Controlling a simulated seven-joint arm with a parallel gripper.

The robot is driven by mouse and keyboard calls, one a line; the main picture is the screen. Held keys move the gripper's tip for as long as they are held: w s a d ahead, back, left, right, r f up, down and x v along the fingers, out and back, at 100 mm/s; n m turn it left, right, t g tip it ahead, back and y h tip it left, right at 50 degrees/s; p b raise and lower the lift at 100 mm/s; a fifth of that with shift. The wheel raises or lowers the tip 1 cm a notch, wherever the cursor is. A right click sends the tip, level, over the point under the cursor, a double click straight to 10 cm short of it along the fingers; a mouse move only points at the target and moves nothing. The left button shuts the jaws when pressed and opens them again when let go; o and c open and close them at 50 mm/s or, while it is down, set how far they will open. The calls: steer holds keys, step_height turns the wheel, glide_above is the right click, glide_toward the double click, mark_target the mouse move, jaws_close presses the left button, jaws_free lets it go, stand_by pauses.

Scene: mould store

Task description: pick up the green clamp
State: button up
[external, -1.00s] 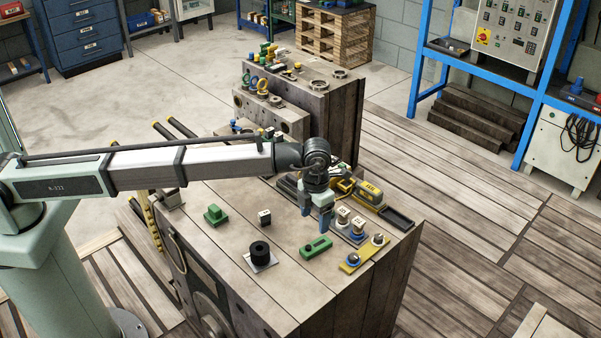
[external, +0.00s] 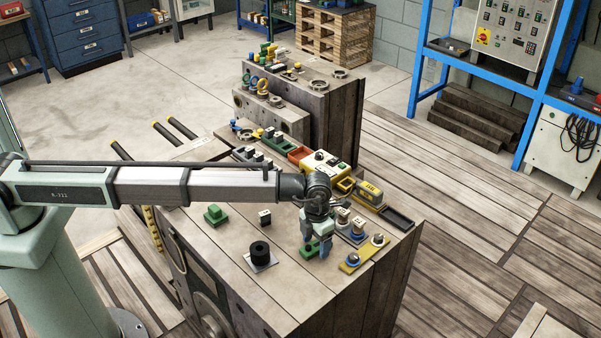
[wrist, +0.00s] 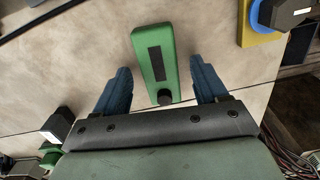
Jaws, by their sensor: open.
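The green clamp (wrist: 168,60) is a flat green bar with a dark slot and a round black knob at its near end. In the wrist view it lies on the wooden top between my two blue fingers, with a gap on each side. In the external view the clamp (external: 307,251) is partly hidden by my gripper (external: 315,249), which is right over it. My gripper is open and holds nothing; its fingers also show in the wrist view (wrist: 160,70). I cannot tell whether the fingertips touch the top.
A yellow plate (external: 352,264) with blue-based fittings lies close to the right. The front of the top is clear.

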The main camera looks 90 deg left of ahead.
steer(key=shift+c, duration=0.3)
jaws_close()
stand_by(0.4)
